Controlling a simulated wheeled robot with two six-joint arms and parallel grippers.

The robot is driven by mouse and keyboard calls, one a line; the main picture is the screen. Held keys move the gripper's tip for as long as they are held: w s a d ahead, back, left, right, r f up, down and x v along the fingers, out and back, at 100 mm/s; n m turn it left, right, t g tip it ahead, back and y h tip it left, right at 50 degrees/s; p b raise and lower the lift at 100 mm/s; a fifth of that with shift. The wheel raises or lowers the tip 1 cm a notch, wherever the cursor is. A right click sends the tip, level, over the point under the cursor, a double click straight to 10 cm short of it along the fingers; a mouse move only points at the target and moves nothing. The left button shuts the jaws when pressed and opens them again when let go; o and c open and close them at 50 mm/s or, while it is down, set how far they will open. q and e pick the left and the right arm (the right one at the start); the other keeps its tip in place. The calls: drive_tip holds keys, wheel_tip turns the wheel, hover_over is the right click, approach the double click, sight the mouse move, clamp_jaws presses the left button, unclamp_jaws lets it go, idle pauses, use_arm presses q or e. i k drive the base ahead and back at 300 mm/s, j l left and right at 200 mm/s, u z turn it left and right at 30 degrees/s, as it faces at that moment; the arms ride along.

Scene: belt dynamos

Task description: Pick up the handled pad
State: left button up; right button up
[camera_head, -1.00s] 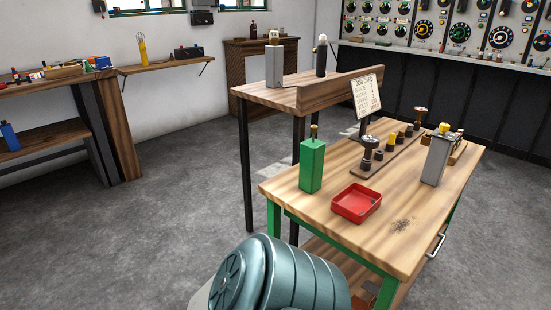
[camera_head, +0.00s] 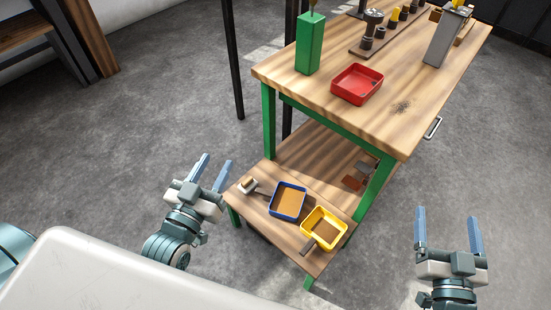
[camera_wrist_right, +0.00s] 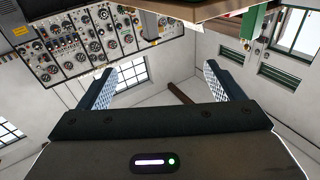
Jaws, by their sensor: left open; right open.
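A small pale block with a tan top (camera_head: 248,185), which looks like the handled pad, lies at the left corner of the low wooden platform (camera_head: 272,228). It is too small to make out a handle clearly. My left gripper (camera_head: 212,167) is open and empty, just left of the platform and apart from the block. My right gripper (camera_head: 448,212) is open and empty over the floor at the right. Its two fingers also show spread apart in the right wrist view (camera_wrist_right: 156,82), with nothing between them.
A blue tray (camera_head: 287,202) and a yellow tray (camera_head: 324,229) stand on the platform, with a dark strip (camera_head: 307,249) by the yellow one. The green-legged bench (camera_head: 310,90) above carries a green can (camera_head: 309,45) and a red tray (camera_head: 357,84). Floor at right is clear.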

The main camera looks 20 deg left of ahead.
sight(247, 185)
drive_tip(key=u, duration=0.8)
